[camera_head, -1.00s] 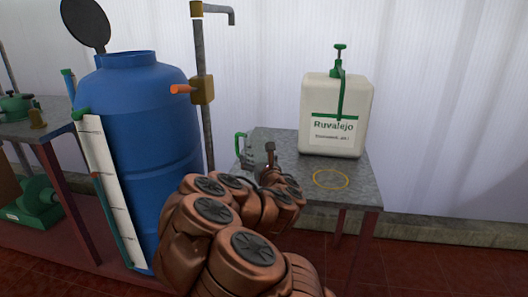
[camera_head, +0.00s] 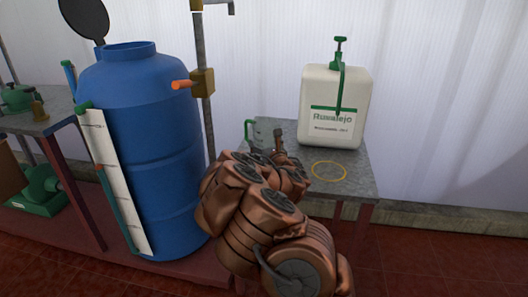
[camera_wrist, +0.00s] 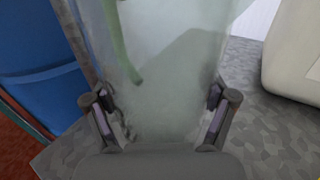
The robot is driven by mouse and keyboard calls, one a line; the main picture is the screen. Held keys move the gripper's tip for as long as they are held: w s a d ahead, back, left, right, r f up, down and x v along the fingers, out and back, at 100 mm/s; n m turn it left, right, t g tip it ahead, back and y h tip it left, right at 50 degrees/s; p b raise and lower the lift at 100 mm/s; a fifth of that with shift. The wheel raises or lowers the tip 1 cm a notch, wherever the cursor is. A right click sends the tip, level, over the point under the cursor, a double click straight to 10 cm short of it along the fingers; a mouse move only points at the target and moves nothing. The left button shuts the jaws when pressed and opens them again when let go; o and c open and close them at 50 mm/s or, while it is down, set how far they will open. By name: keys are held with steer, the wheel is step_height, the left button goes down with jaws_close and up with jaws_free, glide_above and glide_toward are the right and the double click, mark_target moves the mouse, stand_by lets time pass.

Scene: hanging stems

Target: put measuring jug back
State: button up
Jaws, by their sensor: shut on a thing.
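The measuring jug is clear with a green handle (camera_head: 248,131). In the head view it shows at the back left of the grey table, partly hidden by my arm. In the wrist view the clear jug wall (camera_wrist: 165,85) fills the middle, between the two fingers of my gripper (camera_wrist: 163,112), which is shut on it. A green strip hangs down the jug in that view. I cannot tell whether the jug's base touches the table. A yellow ring (camera_head: 329,162) marks the tabletop to the right of the jug and my gripper.
A white Ruvalejo container (camera_head: 333,107) with a green pump stands at the back of the grey table (camera_head: 360,178). The table's front right is clear around the ring.

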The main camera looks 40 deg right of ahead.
steer(key=shift+f, duration=1.8)
steer(key=shift+f, duration=0.15)
steer(key=o, duration=1.2)
steer(key=shift+c, duration=0.2)
